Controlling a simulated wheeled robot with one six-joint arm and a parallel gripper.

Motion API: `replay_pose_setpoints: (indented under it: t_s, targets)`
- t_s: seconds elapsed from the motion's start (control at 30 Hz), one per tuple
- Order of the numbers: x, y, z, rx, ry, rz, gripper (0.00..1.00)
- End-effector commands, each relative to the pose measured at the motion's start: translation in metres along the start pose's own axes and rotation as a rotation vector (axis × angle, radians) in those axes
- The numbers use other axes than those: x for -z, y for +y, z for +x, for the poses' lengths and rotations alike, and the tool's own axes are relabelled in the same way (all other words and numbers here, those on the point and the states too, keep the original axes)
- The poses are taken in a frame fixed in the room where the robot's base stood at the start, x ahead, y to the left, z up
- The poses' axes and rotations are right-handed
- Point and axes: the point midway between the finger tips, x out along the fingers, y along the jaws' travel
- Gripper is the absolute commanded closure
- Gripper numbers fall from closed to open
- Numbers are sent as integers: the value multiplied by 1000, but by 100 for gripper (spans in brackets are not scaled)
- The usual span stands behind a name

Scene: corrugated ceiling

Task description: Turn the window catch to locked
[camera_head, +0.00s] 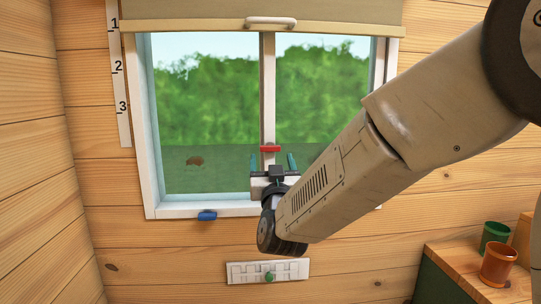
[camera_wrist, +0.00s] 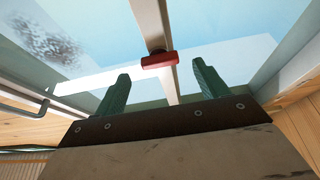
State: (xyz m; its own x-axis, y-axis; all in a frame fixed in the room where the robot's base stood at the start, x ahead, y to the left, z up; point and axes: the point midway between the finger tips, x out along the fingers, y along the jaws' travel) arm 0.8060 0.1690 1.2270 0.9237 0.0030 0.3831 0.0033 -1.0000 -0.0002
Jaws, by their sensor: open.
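The window catch (camera_head: 270,149) is a small red bar lying crosswise on the white middle post of the window. It also shows in the wrist view (camera_wrist: 160,60), just beyond the fingertips and between them. My gripper (camera_head: 272,163) is open, its two green fingers spread to either side of the post, a little below the catch in the head view. In the wrist view the fingers (camera_wrist: 161,72) hold nothing, and a gap shows between each finger and the catch. I cannot tell how far the catch is in depth.
A rolled shade with a pale handle (camera_head: 270,21) hangs above the window. A blue piece (camera_head: 207,216) sits on the lower frame. A white slotted plate with a green knob (camera_head: 269,277) is below. Green and orange cups (camera_head: 498,263) stand at right.

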Motion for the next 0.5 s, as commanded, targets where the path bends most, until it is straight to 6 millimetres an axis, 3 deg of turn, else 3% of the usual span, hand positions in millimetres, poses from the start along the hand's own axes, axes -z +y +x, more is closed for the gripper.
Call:
replay_pose_setpoints:
  t_s: [0.2,0.5]
  targets:
    - [0,0,28,0,0,0,27]
    - [0,1,35,0,-1,0,27]
